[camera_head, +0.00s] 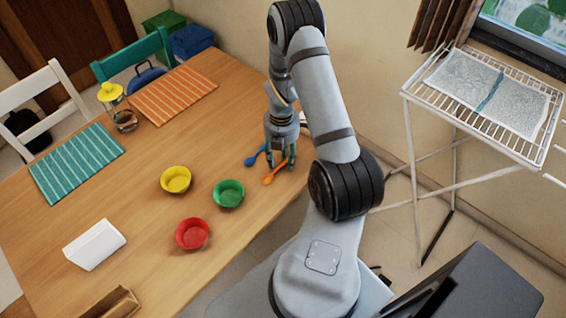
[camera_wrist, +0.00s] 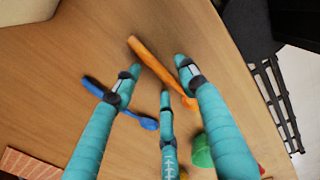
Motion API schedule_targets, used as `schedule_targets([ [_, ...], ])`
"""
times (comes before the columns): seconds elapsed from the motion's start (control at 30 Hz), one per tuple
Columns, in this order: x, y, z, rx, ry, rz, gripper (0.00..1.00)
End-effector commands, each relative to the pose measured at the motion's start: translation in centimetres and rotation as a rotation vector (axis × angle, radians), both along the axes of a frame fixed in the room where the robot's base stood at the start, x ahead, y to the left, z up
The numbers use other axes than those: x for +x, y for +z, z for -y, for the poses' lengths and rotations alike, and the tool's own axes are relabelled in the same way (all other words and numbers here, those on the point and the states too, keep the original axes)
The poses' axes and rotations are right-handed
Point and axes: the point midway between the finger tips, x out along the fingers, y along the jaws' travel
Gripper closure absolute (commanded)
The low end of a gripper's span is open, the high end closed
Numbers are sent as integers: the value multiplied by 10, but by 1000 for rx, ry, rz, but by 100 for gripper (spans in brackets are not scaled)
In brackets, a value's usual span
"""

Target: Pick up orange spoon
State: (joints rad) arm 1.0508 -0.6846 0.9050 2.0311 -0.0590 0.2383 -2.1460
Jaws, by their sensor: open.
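The orange spoon (camera_head: 275,172) lies on the wooden table near its right edge. It also shows in the wrist view (camera_wrist: 155,66), slanting between my fingertips. A blue spoon (camera_head: 255,155) lies just left of it, and in the wrist view (camera_wrist: 100,90) it is partly hidden behind a finger. My gripper (camera_head: 280,160) points down over the spoons with its teal fingers spread. In the wrist view my gripper (camera_wrist: 160,75) is open, with two fingers on either side of the orange spoon and one below. Nothing is held. I cannot tell whether the fingers touch the spoon.
Green (camera_head: 228,193), yellow (camera_head: 175,180) and red (camera_head: 192,234) bowls stand left of the spoons on the table (camera_head: 130,200). A white block (camera_head: 94,245), striped placemats (camera_head: 75,162) (camera_head: 172,95) and a yellow-topped jar (camera_head: 118,110) lie farther left. A drying rack (camera_head: 490,95) stands at right.

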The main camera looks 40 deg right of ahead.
Motion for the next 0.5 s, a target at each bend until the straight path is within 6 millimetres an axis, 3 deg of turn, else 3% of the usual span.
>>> schedule_targets([
  [0.3,0,-5,0,-1,-2,1,59],
  [0.5,0,-5,0,0,-1,1,71],
])
